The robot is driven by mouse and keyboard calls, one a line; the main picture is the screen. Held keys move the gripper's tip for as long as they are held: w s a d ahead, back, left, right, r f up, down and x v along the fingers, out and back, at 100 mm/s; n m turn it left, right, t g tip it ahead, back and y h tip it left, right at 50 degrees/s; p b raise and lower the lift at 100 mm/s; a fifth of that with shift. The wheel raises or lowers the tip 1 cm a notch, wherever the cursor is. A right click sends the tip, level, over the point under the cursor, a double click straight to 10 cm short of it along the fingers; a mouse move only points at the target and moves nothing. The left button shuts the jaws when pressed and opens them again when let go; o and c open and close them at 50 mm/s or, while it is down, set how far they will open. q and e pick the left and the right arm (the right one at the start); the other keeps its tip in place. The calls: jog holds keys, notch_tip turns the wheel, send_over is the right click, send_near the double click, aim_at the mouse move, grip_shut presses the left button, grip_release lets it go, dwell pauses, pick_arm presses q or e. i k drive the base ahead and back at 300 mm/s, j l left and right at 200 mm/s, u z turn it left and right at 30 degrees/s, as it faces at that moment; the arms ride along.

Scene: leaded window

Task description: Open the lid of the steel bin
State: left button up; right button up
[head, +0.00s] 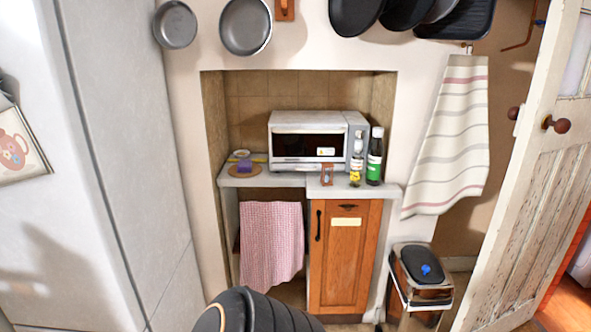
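The steel bin (400,314) stands on the floor at the lower right, between the counter's end and the open door. Its body is shiny metal. The lid (424,265) is dark with a lighter rim and looks shut, lying flat on top. A small blue object (426,270) sits on the middle of the lid; I cannot tell whether it is loose or a knob. The bin's lower part is cut off by the frame's edge. Neither of my grippers is in view.
A wooden door (530,200) stands open right of the bin. A striped towel (450,135) hangs above it. Left of it are a wooden cabinet (345,262) and a counter (290,181) with a toaster oven (310,140) and bottles. A tall pale fridge (120,150) fills the left.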

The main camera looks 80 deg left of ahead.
aim_at(420, 262)
jog(key=u, duration=5)
jog(key=z, duration=3.3)
jog(key=i+u, duration=0.1)
jog(key=i, duration=0.55)
